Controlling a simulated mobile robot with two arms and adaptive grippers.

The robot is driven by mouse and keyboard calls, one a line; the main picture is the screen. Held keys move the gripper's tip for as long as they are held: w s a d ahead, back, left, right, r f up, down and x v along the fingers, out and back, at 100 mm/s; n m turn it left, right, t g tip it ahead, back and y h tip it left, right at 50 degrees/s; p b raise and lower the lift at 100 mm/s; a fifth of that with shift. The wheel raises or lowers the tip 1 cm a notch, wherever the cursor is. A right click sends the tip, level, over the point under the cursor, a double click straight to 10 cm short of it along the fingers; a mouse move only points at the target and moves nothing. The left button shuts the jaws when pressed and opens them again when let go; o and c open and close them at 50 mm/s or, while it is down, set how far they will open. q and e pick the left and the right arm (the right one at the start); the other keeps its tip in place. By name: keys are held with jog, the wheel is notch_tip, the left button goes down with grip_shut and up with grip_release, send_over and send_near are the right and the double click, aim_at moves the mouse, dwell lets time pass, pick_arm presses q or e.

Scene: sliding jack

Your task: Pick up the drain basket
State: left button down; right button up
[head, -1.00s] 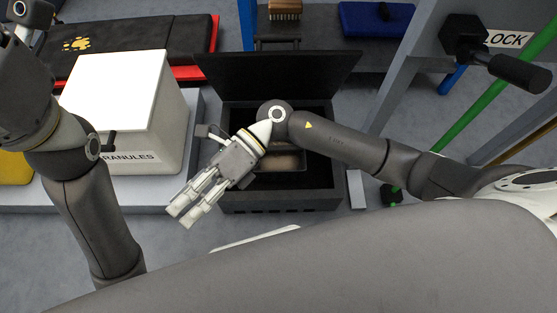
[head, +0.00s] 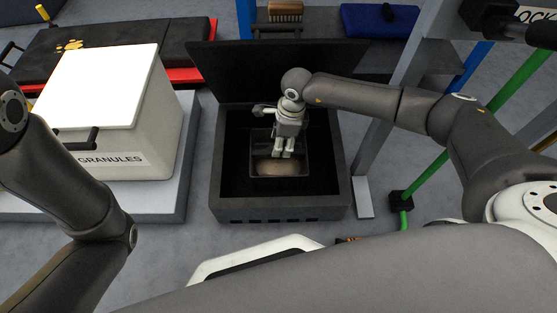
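The drain basket (head: 302,160) appears to be the small dark tray inside an open black box (head: 330,205). Brownish material shows in its front part. My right gripper (head: 282,154) points down over the basket, its fingertips close to the brown material. The fingers look near each other, but I cannot tell whether they are open or touching anything. The gripper and wrist hide part of the basket's back. My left arm is at the left edge, and its gripper is out of view.
The black box's lid (head: 235,70) stands open behind it. A white granules bin (head: 125,165) stands on a grey platform (head: 185,150) to the left. A grey post (head: 385,125) and a green pole (head: 450,145) stand to the right. Floor in front of the box is partly clear.

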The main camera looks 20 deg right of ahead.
jog(key=shift+a+f+b, duration=0.25)
jog(key=shift+f+b, duration=0.95)
jog(key=shift+f, duration=0.1)
jog(key=shift+a+f+b, duration=0.2)
jog(key=shift+f+b, duration=0.95)
jog(key=shift+f, duration=0.1)
jog(key=shift+w+r, duration=0.1)
grip_shut()
